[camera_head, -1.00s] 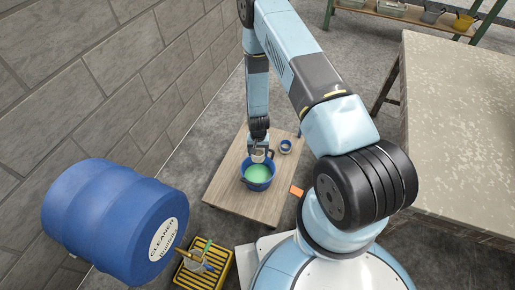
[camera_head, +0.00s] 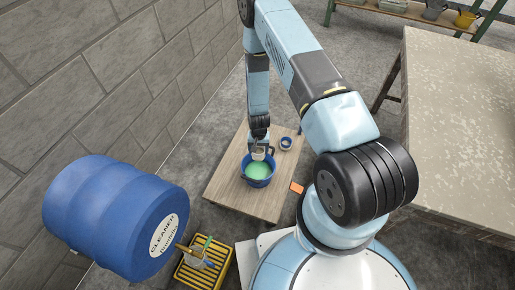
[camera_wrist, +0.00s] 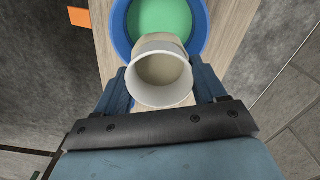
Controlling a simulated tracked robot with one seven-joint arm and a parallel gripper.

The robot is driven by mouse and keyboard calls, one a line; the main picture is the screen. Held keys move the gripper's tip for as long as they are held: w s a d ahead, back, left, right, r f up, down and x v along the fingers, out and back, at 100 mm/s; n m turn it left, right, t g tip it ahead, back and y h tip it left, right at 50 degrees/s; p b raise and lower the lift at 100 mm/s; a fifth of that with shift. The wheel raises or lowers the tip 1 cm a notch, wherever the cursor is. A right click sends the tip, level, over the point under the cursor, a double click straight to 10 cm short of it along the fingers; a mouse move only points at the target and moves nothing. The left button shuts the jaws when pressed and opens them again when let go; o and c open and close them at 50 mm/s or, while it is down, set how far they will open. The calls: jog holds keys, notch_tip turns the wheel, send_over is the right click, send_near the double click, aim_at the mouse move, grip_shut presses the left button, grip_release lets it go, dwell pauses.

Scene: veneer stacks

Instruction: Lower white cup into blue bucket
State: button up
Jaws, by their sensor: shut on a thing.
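The white cup (camera_wrist: 160,82) is between the fingers of my gripper (camera_wrist: 160,88) in the wrist view, with its open mouth toward the camera. In the head view the cup (camera_head: 259,154) is small, and my gripper (camera_head: 260,145) is shut on it. The blue bucket (camera_head: 258,181) stands on the low wooden table and holds green liquid. In the wrist view the bucket (camera_wrist: 121,25) lies partly behind the cup. The cup overlaps the bucket's far rim in the head view; I cannot tell its height above the liquid.
The low wooden table (camera_head: 225,185) also bears a small blue-rimmed cup (camera_head: 286,143) just behind the bucket. An orange item (camera_head: 297,188) lies by the table's right edge. A blue cleaner drum (camera_head: 105,215) and yellow crate (camera_head: 190,275) are at left. A brick wall (camera_head: 120,80) runs behind.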

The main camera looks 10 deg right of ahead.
notch_tip(320, 180, down, 14)
jog(key=shift+f, duration=0.25)
dwell(2.8)
jog(key=shift+f, duration=2.3)
dwell(2.0)
